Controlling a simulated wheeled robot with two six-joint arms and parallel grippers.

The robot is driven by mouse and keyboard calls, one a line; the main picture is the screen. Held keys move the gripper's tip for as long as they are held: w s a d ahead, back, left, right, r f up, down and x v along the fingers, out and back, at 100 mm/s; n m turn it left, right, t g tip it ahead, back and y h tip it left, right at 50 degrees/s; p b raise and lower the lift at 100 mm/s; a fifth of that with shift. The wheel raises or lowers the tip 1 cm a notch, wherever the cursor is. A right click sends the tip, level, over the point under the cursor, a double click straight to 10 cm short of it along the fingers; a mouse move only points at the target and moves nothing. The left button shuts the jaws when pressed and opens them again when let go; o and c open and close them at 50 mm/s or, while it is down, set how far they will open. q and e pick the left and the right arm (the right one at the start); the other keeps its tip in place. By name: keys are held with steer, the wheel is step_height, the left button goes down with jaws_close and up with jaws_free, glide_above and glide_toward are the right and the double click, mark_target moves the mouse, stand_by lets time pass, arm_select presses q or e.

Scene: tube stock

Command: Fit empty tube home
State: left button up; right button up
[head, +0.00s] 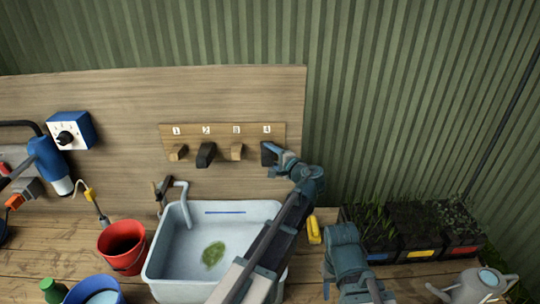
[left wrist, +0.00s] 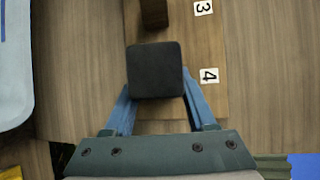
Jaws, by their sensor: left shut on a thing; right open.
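A black square tube (head: 267,155) is at the peg place marked 4 on the wooden peg board (head: 222,136). My left gripper (head: 277,157) is shut on it. In the left wrist view the tube (left wrist: 155,68) shows its dark square end between the two blue fingers, beside label 4. The peg behind it is hidden, and I cannot tell how far the tube is on it. Another black tube (head: 206,154) is on peg 2. Pegs 1 (head: 178,152) and 3 (head: 237,151) are bare wood. My right gripper (head: 349,288) is open, low at the bottom right.
A white sink (head: 160,262) with a green leafy thing stands below the board, partly behind my left arm. A red bucket (head: 118,248) is left of it. Black plant trays (head: 418,254), a yellow object (head: 314,230) and a watering can (head: 478,288) are at right.

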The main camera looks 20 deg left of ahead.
arm_select(q)
steer(key=shift+w, duration=0.15)
steer(key=o, duration=1)
steer(key=shift+c, duration=0.2)
steer(key=o, duration=0.4)
steer(key=shift+w+a, duration=0.1)
steer(key=shift+o, duration=0.2)
steer(key=shift+s, duration=0.25)
